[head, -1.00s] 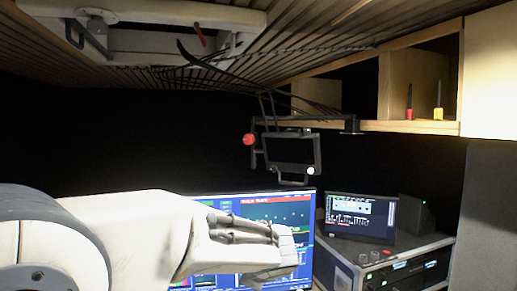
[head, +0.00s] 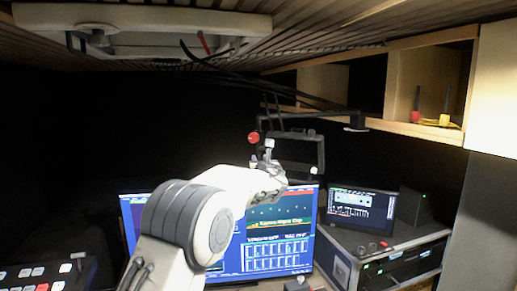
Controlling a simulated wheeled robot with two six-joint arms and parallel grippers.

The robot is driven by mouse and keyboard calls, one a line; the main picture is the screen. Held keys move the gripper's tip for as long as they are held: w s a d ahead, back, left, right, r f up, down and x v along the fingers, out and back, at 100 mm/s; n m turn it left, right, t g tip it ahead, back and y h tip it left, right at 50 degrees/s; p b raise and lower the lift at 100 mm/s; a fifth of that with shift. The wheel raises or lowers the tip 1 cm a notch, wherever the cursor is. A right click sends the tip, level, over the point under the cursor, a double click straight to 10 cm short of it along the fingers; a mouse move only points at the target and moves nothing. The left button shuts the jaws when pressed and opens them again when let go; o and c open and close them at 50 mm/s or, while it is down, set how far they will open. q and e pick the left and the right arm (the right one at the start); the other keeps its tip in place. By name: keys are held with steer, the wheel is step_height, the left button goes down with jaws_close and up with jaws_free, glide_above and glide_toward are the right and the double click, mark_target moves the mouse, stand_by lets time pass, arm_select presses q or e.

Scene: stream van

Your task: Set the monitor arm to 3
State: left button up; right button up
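The dark monitor arm (head: 283,116) hangs under the wooden shelf and carries a small framed screen (head: 295,150). A round red knob (head: 254,138) sits at its left side. No numbers or scale can be read on it. My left gripper (head: 267,160) is raised in front of the lower left part of the screen frame, below and right of the red knob. It overlaps the frame in the picture; I cannot tell if it touches. Its fingers are small and blurred, so open or shut is unclear. My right gripper is not in view.
Behind my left arm stands a large lit monitor (head: 275,233). A smaller screen (head: 361,211) stands on a rack case (head: 345,252) to the right. The shelf (head: 425,130) holds red and yellow tools. A button panel (head: 40,277) is at lower left. Dark space lies left of the knob.

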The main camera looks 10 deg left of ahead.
mark_target(259, 156)
arm_select(q)
steer(key=p+x, duration=0.1)
steer(key=x, duration=0.1)
steer(key=shift+w+a+r, duration=0.15)
steer(key=shift+w+r, duration=0.05)
steer(key=shift+w, duration=0.1)
steer(key=shift+w+a+f+p, duration=0.1)
steer(key=shift+w+p, duration=0.25)
steer(key=shift+w, duration=0.05)
steer(key=shift+w+a+f+p, duration=0.1)
steer(key=shift+w+p, duration=0.2)
steer(key=shift+w, duration=0.05)
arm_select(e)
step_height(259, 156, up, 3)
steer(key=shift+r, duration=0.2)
arm_select(q)
jaws_close()
stand_by(0.3)
